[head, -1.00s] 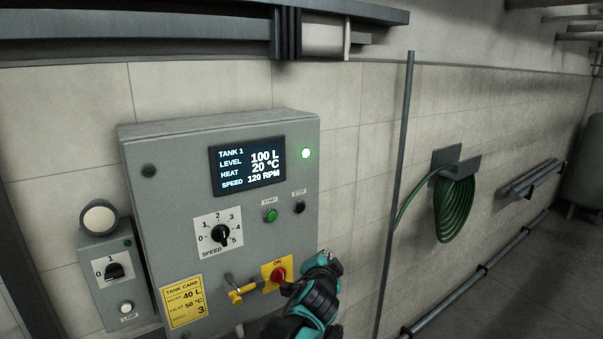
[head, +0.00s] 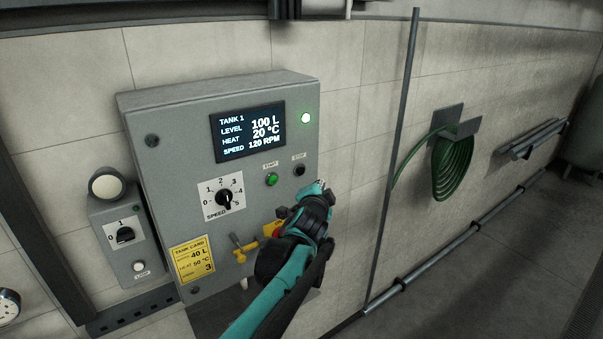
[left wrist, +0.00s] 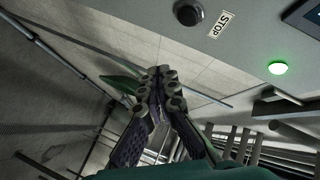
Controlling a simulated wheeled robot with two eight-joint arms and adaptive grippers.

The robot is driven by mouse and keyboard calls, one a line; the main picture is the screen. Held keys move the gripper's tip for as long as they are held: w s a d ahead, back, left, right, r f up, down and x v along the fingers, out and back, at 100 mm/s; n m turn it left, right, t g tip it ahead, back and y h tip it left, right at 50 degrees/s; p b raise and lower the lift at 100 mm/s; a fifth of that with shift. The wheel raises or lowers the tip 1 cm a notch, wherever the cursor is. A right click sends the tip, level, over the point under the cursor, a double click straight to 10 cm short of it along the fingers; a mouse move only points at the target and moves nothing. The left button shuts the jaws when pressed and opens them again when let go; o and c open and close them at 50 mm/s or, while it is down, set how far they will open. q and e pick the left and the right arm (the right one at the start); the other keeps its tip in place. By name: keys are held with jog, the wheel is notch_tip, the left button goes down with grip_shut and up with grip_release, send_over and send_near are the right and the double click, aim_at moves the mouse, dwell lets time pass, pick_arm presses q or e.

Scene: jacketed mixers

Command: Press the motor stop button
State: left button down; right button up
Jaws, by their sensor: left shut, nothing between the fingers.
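The black stop button (head: 300,170) sits on the right side of the grey control box (head: 170,180), under a small STOP label, right of the green start button (head: 272,180). In the left wrist view the stop button (left wrist: 188,12) is at the top edge beside its STOP label (left wrist: 220,24). My left gripper (head: 322,184) is just below and right of the stop button, apart from it. Its fingers (left wrist: 158,72) are together and empty in the left wrist view. My right gripper is not in view.
My arm partly hides a yellow-backed red switch (head: 275,229). A vertical pipe (head: 398,140) and green hose (head: 452,165) are to the right.

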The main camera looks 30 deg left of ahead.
pick_arm(q)
jog(key=shift+w+a+b, duration=0.1)
jog(key=shift+w+a, duration=0.3)
jog(key=shift+a, duration=0.55)
jog(key=shift+w+a+b, duration=0.1)
jog(key=shift+w+a, duration=0.3)
jog(key=shift+a, duration=0.6)
jog(key=shift+w+a+b, duration=0.1)
jog(key=shift+w+a, duration=0.3)
jog(key=shift+a, duration=0.65)
jog(key=shift+w+a, duration=0.15)
jog(key=shift+a, duration=0.15)
jog(key=shift+w+a, duration=0.2)
jog(key=shift+a, duration=0.25)
jog(key=shift+s+d, duration=0.4)
jog(key=shift+d, duration=0.45)
jog(key=shift+s+d, duration=0.3)
jog(key=shift+d, duration=0.45)
jog(key=shift+s+d, duration=0.3)
jog(key=shift+d, duration=0.5)
jog(key=shift+s+d, duration=0.3)
jog(key=shift+d, duration=0.45)
jog(key=shift+f, duration=0.1)
